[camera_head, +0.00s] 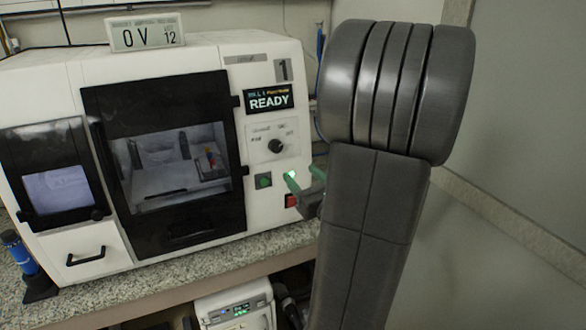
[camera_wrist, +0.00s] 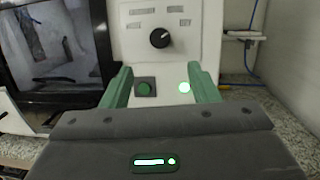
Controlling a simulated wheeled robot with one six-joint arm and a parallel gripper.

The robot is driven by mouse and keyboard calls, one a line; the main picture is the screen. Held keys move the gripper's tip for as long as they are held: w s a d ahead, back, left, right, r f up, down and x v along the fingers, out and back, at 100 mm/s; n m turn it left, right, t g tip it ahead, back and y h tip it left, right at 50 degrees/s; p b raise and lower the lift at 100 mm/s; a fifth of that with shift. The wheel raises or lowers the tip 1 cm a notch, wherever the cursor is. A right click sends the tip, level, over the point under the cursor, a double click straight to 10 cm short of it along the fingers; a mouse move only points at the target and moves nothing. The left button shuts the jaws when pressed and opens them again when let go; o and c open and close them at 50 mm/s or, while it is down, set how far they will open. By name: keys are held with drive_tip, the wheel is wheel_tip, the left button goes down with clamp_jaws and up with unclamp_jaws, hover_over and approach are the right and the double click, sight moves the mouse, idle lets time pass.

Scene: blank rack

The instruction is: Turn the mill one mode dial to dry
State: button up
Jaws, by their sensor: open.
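The white mill (camera_head: 70,75) stands on a speckled counter, with a "1" label and a READY display (camera_head: 269,98). Its black mode dial (camera_head: 276,146) is on the right panel below the display. In the wrist view the dial (camera_wrist: 160,38) shows a light pointer mark toward the upper right, with small labels around it, too blurred to read surely. My gripper (camera_head: 303,180) is in front of the panel, below and right of the dial. In the wrist view its green fingers (camera_wrist: 160,85) are apart with nothing between them, and the dial lies beyond and above them.
A green button (camera_head: 263,181), a lit green light (camera_head: 292,174) and a red button (camera_head: 291,201) sit below the dial, close to my gripper. The mill's dark-framed window (camera_head: 165,150) is to the left. A wall stands at right.

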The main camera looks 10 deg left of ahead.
sight(278, 148)
drive_tip(key=shift+v, duration=1.05)
drive_tip(key=p+x, duration=0.2)
drive_tip(key=x, duration=1.2)
drive_tip(key=shift+s+d, duration=0.1)
